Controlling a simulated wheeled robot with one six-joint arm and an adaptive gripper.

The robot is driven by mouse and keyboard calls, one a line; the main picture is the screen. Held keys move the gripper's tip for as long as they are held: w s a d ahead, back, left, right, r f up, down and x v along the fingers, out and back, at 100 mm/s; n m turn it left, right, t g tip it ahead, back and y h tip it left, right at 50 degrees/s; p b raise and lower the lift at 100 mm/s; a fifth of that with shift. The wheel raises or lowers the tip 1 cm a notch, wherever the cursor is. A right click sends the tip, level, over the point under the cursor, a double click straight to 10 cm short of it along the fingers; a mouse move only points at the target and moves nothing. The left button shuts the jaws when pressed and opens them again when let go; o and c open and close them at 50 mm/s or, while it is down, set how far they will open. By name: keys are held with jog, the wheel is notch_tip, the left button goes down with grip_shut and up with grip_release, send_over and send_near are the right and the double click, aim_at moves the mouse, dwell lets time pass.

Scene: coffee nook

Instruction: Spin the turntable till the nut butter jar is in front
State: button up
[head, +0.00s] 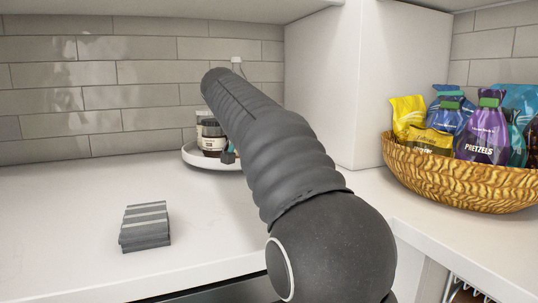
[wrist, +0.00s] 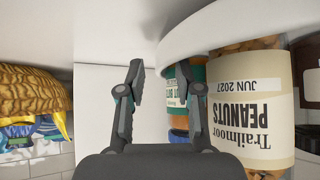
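The white round turntable (head: 196,160) stands on the counter by the back wall, partly hidden behind my arm. In the upside-down wrist view its rim (wrist: 215,28) curves across the top. A large peanuts jar (wrist: 250,115) with a cream label stands near its edge, close to my gripper. The nut butter jar (wrist: 181,102), orange-brown with a teal label partly readable, is farther back, partly hidden by a finger and the peanuts jar. My gripper (wrist: 163,82) is open, with nothing held between its fingers; one finger overlaps the jars in view. Contact cannot be told.
A woven basket (head: 455,178) of snack bags sits on the right counter beside a white cabinet side (head: 365,80). A stack of grey striped pieces (head: 145,228) lies on the left counter. The counter between the stack and the turntable is clear.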

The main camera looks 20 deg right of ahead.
jog(key=shift+w+d+f, duration=0.25)
jog(key=shift+d+f, duration=0.1)
jog(key=shift+f, duration=0.05)
grip_shut()
jog(key=shift+f, duration=0.1)
